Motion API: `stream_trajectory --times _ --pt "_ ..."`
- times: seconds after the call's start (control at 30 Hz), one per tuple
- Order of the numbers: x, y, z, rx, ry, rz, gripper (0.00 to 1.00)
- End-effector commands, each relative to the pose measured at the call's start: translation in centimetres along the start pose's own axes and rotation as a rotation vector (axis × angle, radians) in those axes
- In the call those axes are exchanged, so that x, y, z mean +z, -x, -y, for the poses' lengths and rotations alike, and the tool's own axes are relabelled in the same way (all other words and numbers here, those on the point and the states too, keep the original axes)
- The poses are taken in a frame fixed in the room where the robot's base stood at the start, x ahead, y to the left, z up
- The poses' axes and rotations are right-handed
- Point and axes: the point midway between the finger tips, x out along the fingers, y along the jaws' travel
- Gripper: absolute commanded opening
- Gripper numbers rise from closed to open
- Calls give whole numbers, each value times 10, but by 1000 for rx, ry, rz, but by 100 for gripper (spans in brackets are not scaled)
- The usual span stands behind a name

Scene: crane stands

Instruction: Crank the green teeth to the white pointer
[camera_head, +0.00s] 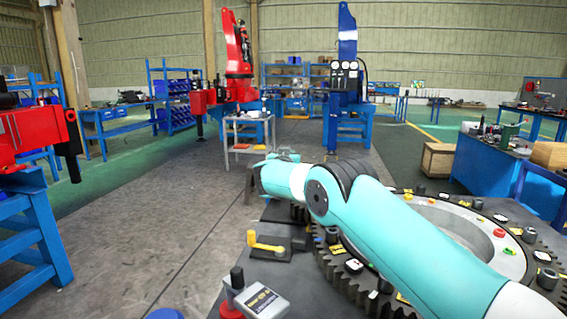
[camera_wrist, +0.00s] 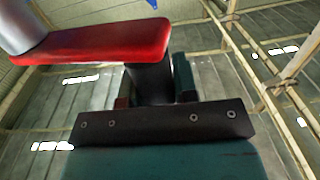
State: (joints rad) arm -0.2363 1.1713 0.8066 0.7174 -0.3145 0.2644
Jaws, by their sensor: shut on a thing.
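In the wrist view my gripper (camera_wrist: 153,88) is shut on the dark upright handle (camera_wrist: 152,78) of a red crank arm (camera_wrist: 100,40). A grey post (camera_wrist: 18,25) meets the crank arm's other end. In the head view my teal arm crosses in front of the large dark toothed ring (camera_head: 345,285) and hides part of it; the fingers and held handle cannot be made out there. Small green marks (camera_head: 508,251) show on the ring's right side. I cannot tell which teeth are green, and I cannot pick out the white pointer.
A yellow lever (camera_head: 268,246) on a dark block, a red piece with a black knob (camera_head: 237,278) and a grey labelled box (camera_head: 263,303) are near the ring's left side. A grey cart (camera_head: 247,140), a wooden crate (camera_head: 438,160) and blue benches stand beyond. The left floor is mostly open.

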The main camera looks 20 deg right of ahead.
Motion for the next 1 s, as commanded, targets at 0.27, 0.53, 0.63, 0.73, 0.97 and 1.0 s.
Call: stream_trajectory --times 0.27,0.53,0.63,0.73,0.97,1.0 --pt "-2 0 1 -1 -2 -2 0" --pt "-1 0 0 0 0 -2 53" --pt "-1 0 0 0 0 -1 53" --pt "-1 0 0 1 1 -1 53" --pt "-30 -2 -4 6 -1 -3 53" --pt "-39 -2 -6 7 -1 -4 53"
